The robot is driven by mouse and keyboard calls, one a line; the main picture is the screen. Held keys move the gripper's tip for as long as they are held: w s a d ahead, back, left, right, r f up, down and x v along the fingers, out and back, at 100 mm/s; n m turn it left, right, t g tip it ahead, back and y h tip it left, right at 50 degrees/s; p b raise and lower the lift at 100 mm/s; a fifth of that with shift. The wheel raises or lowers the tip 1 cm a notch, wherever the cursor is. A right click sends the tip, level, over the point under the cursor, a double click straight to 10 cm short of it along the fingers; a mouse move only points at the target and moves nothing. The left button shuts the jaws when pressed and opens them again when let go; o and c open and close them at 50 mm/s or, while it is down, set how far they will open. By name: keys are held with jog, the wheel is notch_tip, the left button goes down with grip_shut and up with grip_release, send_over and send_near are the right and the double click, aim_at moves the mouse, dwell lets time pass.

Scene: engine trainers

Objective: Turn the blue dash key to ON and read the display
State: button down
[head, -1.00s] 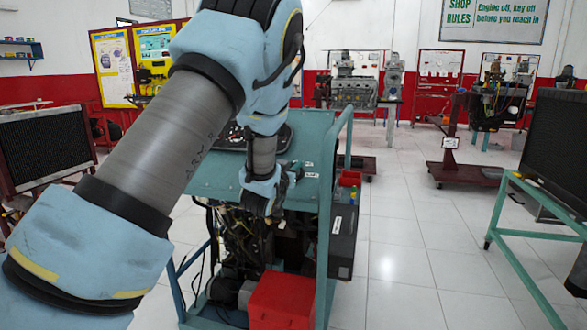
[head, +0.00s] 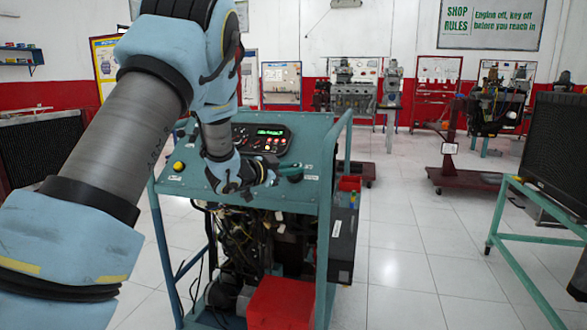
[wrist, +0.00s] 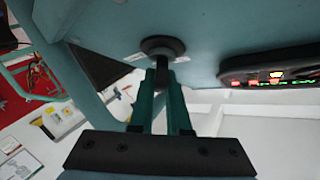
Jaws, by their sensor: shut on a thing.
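My gripper (head: 290,171) is at the right side of the teal dash panel (head: 205,178), its fingers pointing at the panel face. In the wrist view the two teal fingers (wrist: 161,82) are closed on the dash key (wrist: 161,63), just in front of a round black lock collar (wrist: 163,46). The key is mostly hidden between the fingers; its blue colour and turned angle cannot be made out. The display (head: 270,132) on the black instrument cluster is lit green; its text is too small to read. Its lit edge also shows in the wrist view (wrist: 285,83), with red and amber lamps.
A yellow-topped knob (head: 179,166) sits on the panel's left. The stand's teal side rail (head: 329,200) rises right of my gripper. Wiring and a red box (head: 282,303) are below. A radiator on a teal stand (head: 555,150) is at right; the floor between is clear.

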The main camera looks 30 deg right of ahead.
jog(key=shift+m, duration=0.3)
jog(key=c, duration=0.9)
grip_release()
jog(key=b+v, duration=0.1)
jog(key=v, duration=0.9)
jog(key=shift+a+r, duration=0.15)
jog(key=shift+a, duration=0.25)
